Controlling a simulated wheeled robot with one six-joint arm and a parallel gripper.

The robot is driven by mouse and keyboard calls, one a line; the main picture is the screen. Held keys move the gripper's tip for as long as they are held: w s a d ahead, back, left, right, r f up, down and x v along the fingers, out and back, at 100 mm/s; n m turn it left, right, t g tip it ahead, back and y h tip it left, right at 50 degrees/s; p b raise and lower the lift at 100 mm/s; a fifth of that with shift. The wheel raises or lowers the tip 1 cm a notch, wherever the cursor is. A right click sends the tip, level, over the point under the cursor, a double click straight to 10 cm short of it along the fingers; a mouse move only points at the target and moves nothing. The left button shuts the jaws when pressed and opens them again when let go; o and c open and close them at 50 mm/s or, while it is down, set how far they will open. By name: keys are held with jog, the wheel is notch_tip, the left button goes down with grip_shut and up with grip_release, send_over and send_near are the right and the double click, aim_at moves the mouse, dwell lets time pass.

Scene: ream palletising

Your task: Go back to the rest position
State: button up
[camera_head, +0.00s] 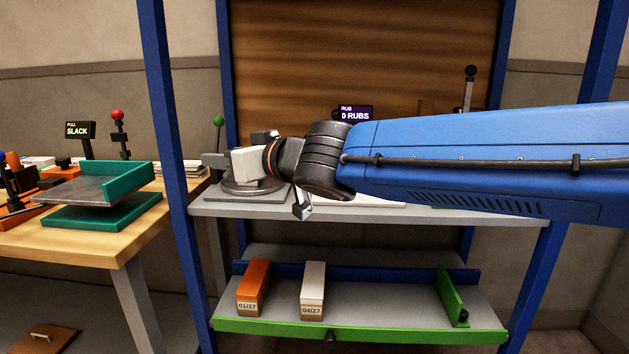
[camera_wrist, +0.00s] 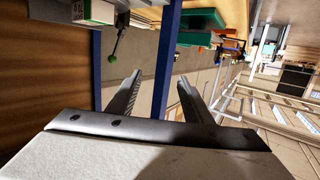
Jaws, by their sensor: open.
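My gripper (camera_head: 212,160) shows at the left end of my blue arm, in front of the upper shelf, pointing left. In the wrist view my gripper (camera_wrist: 160,77) has its two grey fingers apart with nothing between them. A blue upright post of the rack passes beyond the fingers in that view. My arm and wrist hide part of the upper grey shelf (camera_head: 500,217) and what stands on it.
A round grey turntable (camera_head: 252,192) sits just below my gripper. The lower green-edged shelf (camera_head: 390,308) holds an orange box (camera_head: 253,287) and a white box (camera_head: 313,291). A wooden bench (camera_head: 90,242) with a teal tray (camera_head: 105,212) stands left of the blue post (camera_head: 168,120).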

jog(key=d+f+m+h, duration=0.2)
jog(key=d+f+h, duration=0.15)
jog(key=d, duration=0.75)
jog(key=d+f+m+h, duration=0.25)
jog(key=d+f, duration=0.25)
jog(key=d, duration=0.5)
jog(key=d+f+m+h, duration=0.2)
jog(key=d+f+h, duration=0.25)
jog(key=d, duration=0.65)
jog(key=s+d+f+m+g+h, duration=0.1)
jog(key=s+d+f+g, duration=0.2)
jog(key=s+d+f, duration=0.3)
jog(key=s+d+f+m+g, duration=0.2)
jog(key=s+d+f, duration=0.5)
jog(key=s+f, duration=0.5)
jog(key=s, duration=0.2)
jog(key=shift+s+d+g+h, duration=0.15)
jog(key=shift+s+g+h, duration=0.15)
jog(key=shift+g+h, duration=0.1)
